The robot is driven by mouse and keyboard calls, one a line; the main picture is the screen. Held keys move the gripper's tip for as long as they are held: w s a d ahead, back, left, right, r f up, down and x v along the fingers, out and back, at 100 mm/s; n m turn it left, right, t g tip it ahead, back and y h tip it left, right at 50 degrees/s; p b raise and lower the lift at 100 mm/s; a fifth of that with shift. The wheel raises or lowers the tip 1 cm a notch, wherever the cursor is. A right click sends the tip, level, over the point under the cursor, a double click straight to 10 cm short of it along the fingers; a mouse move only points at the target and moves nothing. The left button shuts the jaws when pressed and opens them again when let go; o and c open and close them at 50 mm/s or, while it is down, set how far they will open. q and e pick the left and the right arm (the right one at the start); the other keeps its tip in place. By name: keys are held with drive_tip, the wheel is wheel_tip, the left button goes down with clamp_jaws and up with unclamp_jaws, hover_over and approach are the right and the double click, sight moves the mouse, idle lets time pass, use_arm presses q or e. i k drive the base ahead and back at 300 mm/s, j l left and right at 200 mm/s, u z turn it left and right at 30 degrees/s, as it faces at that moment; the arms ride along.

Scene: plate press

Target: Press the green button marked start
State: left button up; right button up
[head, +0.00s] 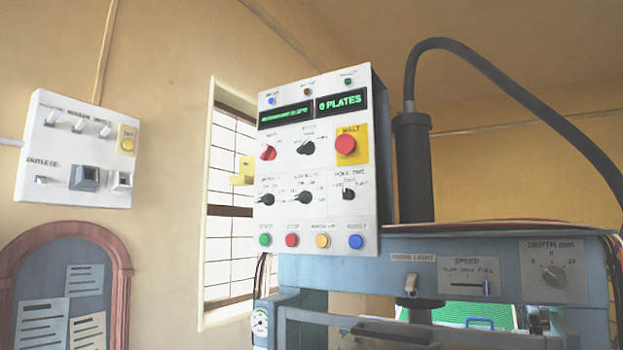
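The green start button (265,239) is at the lower left of the white control panel (284,215), in a row of round buttons. A label that reads like START is just above it. To its right are a red button (292,240) labelled STOP, an orange button (322,240) and a blue button (356,241) labelled RESET. A green display (340,102) reads "0 PLATES". A large red button (345,144) labelled HALT sits on a yellow plate. Neither of my grippers shows in the head view.
The panel stands on the blue-grey press (450,245), which has a speed slider (468,284) and a depth dial (553,275). A thick black hose (500,80) arches above. A white switch box (83,150) hangs on the left wall. A barred window (230,215) is behind the panel.

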sight(266, 239)
drive_tip(key=l+u, duration=0.1)
drive_tip(key=u, duration=0.35)
drive_tip(key=l+u, duration=0.15)
drive_tip(key=u, duration=0.3)
drive_tip(key=l+u, duration=0.15)
drive_tip(key=u, duration=0.35)
drive_tip(key=l+u, duration=0.15)
drive_tip(key=u, duration=0.3)
